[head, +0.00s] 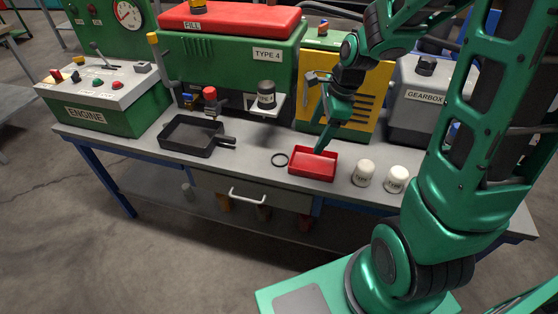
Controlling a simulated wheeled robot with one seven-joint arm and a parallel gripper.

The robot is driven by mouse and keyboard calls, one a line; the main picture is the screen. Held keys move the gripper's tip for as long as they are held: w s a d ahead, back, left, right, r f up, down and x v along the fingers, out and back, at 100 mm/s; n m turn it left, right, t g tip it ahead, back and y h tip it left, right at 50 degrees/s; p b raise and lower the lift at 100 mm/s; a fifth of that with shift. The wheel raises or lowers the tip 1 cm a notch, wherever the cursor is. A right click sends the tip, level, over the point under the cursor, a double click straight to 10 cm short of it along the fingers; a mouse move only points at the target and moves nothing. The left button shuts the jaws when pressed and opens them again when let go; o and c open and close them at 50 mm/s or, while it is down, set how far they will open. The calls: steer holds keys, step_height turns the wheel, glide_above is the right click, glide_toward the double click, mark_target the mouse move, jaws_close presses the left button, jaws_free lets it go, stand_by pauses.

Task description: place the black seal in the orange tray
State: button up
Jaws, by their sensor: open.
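The black seal (280,160) is a thin dark ring lying flat on the grey workbench. The tray (313,177) just right of it looks red to orange-red and is shallow and rectangular; its visible inside looks empty. My gripper (320,149) points down over the back edge of the tray, to the right of the seal and apart from it. It is open and holds nothing that I can see. The fingertips are small here, and their height above the tray is hard to tell.
Two white cylinders (363,173) (396,179) stand right of the tray. A black square pan (190,136) sits to the left. A dark canister (267,94) stands on a shelf of the green machine (225,65). Yellow and grey gearbox (420,102) housings stand behind. Clear bench lies between pan and seal.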

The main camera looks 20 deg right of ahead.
steer(key=w+a+f+m+y, duration=0.2)
steer(key=w+a+f+m, duration=0.2)
steer(key=w+a+m, duration=0.1)
glide_toward(279, 160)
steer(key=shift+a+f+t, duration=0.25)
steer(key=shift+a+t, duration=0.05)
steer(key=shift+a, duration=0.35)
steer(key=shift+h, duration=0.3)
steer(key=shift+s+d+x, duration=0.1)
steer(key=shift+d+x, duration=0.05)
steer(key=shift+x, duration=1.15)
steer(key=shift+s+d+x, duration=0.1)
steer(key=shift+x, duration=1.25)
steer(key=shift+f, duration=0.1)
steer(key=shift+c, duration=0.7)
steer(key=c, duration=1.1)
